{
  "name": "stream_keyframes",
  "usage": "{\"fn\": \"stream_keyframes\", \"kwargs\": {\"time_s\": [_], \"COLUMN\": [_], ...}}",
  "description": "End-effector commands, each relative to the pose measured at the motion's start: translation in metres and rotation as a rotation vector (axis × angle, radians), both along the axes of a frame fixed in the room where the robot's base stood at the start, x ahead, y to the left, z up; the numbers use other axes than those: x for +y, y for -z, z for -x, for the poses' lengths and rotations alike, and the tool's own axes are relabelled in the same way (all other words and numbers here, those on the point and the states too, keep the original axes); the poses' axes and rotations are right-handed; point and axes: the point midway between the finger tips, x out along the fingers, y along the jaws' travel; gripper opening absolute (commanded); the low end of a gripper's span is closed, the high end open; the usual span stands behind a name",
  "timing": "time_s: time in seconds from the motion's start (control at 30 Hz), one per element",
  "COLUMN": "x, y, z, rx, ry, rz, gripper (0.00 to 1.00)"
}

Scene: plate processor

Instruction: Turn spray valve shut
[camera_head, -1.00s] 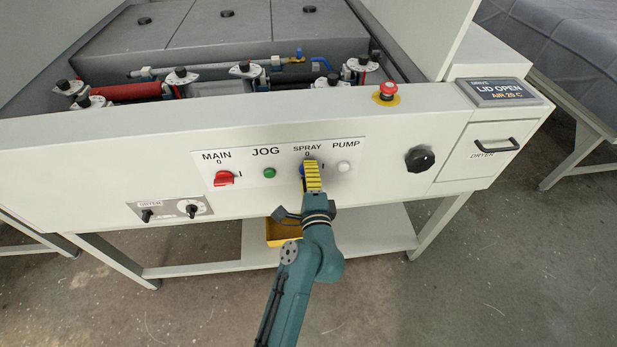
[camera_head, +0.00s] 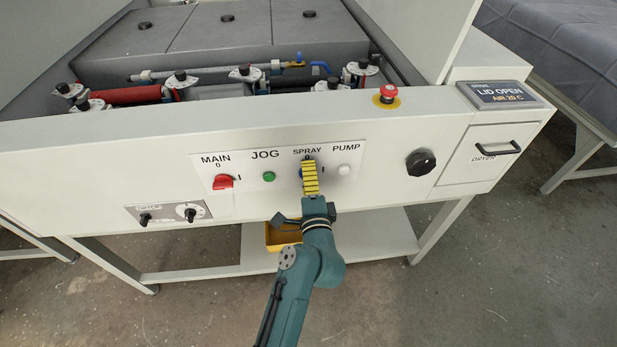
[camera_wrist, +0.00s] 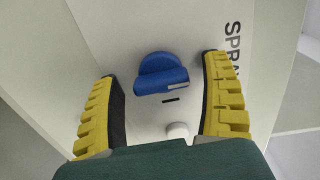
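The blue SPRAY knob (camera_wrist: 162,74) sits on the white panel in the wrist view. Its ridge runs left to right there, with a white mark at the end toward the SPRAY lettering. My gripper (camera_wrist: 158,68) is open, with one yellow finger on each side of the knob and visible gaps to both. In the head view my gripper (camera_head: 309,164) is in front of the SPRAY position and hides most of the knob. A blue lever (camera_head: 321,66) also shows on the pipe behind the front panel, near a brass fitting; whether it is a valve is unclear.
A white PUMP button (camera_head: 344,170) is close on the right. A green JOG button (camera_head: 269,176) and red MAIN switch (camera_head: 223,181) are to the left. A black knob (camera_head: 421,161) and red emergency button (camera_head: 388,92) are farther right.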

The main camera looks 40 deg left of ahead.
Motion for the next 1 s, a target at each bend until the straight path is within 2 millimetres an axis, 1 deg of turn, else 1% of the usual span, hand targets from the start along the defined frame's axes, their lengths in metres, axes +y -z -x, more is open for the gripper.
{"fn": "stream_keyframes", "kwargs": {"time_s": [0.27, 0.37, 0.47, 0.7, 0.8, 0.9, 1.0], "x": [-0.001, -0.007, -0.021, -0.069, -0.083, -0.091, -0.094], "y": [-0.001, 0.001, 0.0, 0.001, 0.0, 0.0, -0.001], "z": [0.0, 0.005, 0.016, 0.054, 0.065, 0.072, 0.075], "rx": [0.0, 0.002, 0.001, 0.002, 0.002, 0.001, 0.0], "ry": [0.0, 0.001, 0.002, 0.004, 0.003, 0.002, 0.0], "rz": [-0.001, -0.001, -0.002, -0.001, -0.002, 0.0, -0.002], "gripper": [0.8, 0.8, 0.8, 0.8, 0.8, 0.8, 0.8]}}
